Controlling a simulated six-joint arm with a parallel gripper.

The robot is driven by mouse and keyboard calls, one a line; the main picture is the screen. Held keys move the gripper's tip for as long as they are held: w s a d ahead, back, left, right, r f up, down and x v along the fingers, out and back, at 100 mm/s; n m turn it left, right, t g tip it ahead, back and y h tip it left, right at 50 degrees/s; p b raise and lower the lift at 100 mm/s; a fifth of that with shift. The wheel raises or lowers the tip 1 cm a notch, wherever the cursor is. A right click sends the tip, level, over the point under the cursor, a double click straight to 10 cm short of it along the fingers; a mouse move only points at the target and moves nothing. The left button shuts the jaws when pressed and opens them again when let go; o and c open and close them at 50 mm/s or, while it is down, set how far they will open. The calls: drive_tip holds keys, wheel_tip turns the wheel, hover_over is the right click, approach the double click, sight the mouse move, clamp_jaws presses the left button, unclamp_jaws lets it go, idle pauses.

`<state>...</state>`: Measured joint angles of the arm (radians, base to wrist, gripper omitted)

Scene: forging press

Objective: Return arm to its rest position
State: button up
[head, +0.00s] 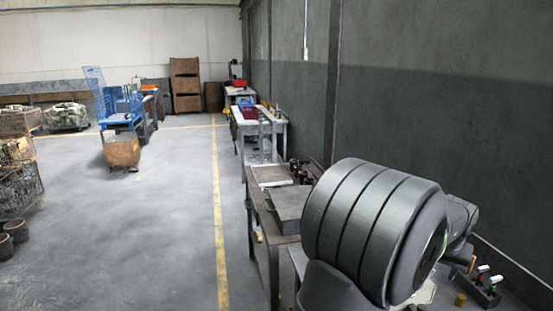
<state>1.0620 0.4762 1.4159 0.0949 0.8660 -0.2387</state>
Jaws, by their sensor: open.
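My arm (365,225) shows in the head view as large dark grey, rounded links at the lower right, very close to the camera. A thick ribbed cylinder of it hides part of the workbench behind. My gripper is not visible in this view, so where it stands and whether it holds anything cannot be seen.
A metal workbench (262,222) stands just left of my arm, along the dark grey wall (440,110). A small block with coloured-topped parts (482,284) lies at the lower right. A blue cage (120,107) stands farther off. The floor (130,235) left of the yellow line is largely clear.

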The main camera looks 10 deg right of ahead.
drive_tip(key=shift+w+a+f, duration=0.1)
drive_tip(key=shift+w+f, duration=0.4)
drive_tip(key=shift+w, duration=0.3)
